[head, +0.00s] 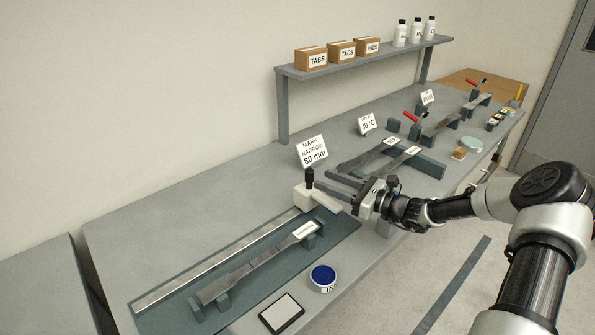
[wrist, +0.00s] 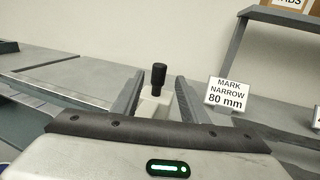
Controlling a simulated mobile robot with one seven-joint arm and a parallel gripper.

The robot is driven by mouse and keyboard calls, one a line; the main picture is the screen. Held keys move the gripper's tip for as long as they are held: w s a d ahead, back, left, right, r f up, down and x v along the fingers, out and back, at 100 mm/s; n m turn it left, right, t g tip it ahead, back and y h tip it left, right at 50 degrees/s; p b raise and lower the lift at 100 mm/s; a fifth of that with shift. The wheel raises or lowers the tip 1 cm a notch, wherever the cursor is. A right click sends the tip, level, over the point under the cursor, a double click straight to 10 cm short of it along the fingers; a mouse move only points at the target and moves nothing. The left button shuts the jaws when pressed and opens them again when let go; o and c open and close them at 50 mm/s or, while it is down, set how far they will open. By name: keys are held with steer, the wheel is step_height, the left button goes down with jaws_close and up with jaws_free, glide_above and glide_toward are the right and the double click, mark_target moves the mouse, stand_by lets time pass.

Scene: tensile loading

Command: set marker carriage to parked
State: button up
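The marker carriage (head: 305,197) is a white block with an upright black knob (head: 310,177). It sits at the far right end of a metal rail (head: 220,258), with a white arm reaching out over the dark green base. My gripper (head: 326,181) is open, fingers pointing at the knob from the right. In the wrist view, the knob (wrist: 158,75) shows between the two spread fingers, and part of the white block (wrist: 155,104) shows below it. I cannot tell whether the fingertips reach past the knob. No finger visibly touches it.
A sign reading "MARK NARROW 80 mm" (head: 312,151) stands behind the carriage. A grey specimen (head: 260,265) rests on supports beside the rail. A blue ink pad (head: 323,275) and a white-topped pad (head: 282,312) lie in front. A shelf (head: 370,64) with boxes and bottles stands behind.

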steer(key=x, duration=1)
steer(key=shift+w+a, duration=0.2)
steer(key=shift+a, duration=0.1)
steer(key=shift+f, duration=0.1)
jaws_close()
